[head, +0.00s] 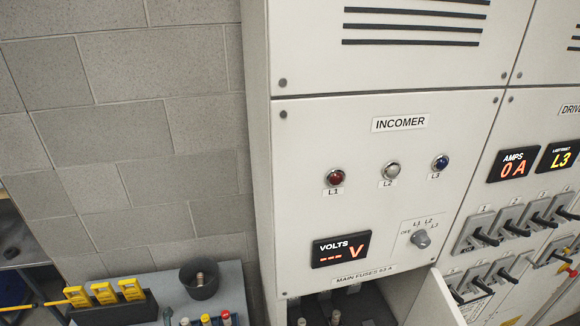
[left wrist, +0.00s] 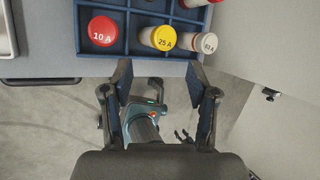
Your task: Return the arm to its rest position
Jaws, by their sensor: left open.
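My left gripper (left wrist: 159,85) shows in the left wrist view with its two dark fingers spread apart and nothing between the tips. It is over the front edge of a grey bench top, just short of a blue divided tray (left wrist: 130,48). Neither gripper shows in the head view, and my right gripper is in no view. The rest position itself is not marked in either view.
The tray holds a red 10 A fuse (left wrist: 103,31), a yellow 25 A fuse (left wrist: 158,38) and a white fuse (left wrist: 203,43). The INCOMER cabinet (head: 460,115) stands right of the bench (head: 232,283), with its lower compartment open. A dark cup (head: 200,281) stands on the bench.

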